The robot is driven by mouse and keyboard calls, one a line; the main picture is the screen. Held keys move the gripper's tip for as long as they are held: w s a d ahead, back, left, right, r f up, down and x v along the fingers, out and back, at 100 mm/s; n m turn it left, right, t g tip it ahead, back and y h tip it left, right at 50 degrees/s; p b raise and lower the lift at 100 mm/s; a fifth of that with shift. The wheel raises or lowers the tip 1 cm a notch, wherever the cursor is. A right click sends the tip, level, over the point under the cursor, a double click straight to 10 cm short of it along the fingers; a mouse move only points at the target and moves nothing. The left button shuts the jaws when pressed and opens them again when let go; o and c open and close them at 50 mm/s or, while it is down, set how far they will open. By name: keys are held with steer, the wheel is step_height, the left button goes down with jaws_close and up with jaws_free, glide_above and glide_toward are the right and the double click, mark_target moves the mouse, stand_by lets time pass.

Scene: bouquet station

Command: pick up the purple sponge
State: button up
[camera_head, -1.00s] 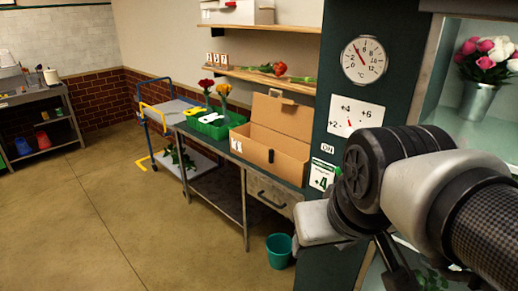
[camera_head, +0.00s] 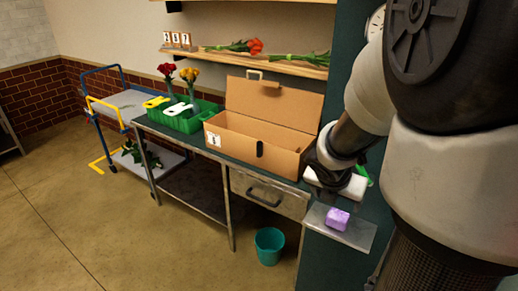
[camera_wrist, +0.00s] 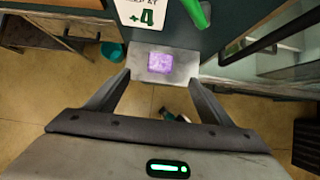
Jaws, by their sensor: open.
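The purple sponge (camera_head: 337,219) is a small block lying on a narrow grey shelf (camera_head: 352,235) on the side of the dark green cabinet. In the wrist view the sponge (camera_wrist: 160,63) sits near the far edge of the shelf (camera_wrist: 180,78), ahead of and between my two fingers. My gripper (camera_wrist: 158,92) is open and empty, and its fingers are apart from the sponge. In the head view my gripper (camera_head: 338,184) is partly hidden by my arm and is above the shelf.
A bench (camera_head: 196,146) carries an open cardboard box (camera_head: 227,133) and a green crate (camera_head: 176,121). A teal bucket (camera_head: 269,246) stands on the floor below. A blue cart (camera_head: 125,105) stands at the left.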

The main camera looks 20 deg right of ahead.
mark_target(338, 215)
steer(key=b+x, duration=0.3)
steer(key=x, duration=0.2)
steer(key=b+x, duration=0.3)
steer(key=x, duration=0.3)
steer(key=shift+s+d+f, duration=0.1)
steer(key=shift+d+f, duration=0.1)
steer(key=shift+f, duration=0.15)
steer(key=b+x, duration=0.2)
steer(key=x, duration=0.1)
steer(key=b+x, duration=0.1)
steer(key=x, duration=0.1)
steer(key=shift+s+a+f, duration=0.15)
steer(key=shift+s+a, duration=0.1)
steer(key=shift+s, duration=0.05)
steer(key=shift+w+d+f, duration=0.1)
steer(key=shift+w+d, duration=0.05)
steer(key=c, duration=1.1)
step_height(338, 215, up, 10)
steer(key=p, duration=0.7)
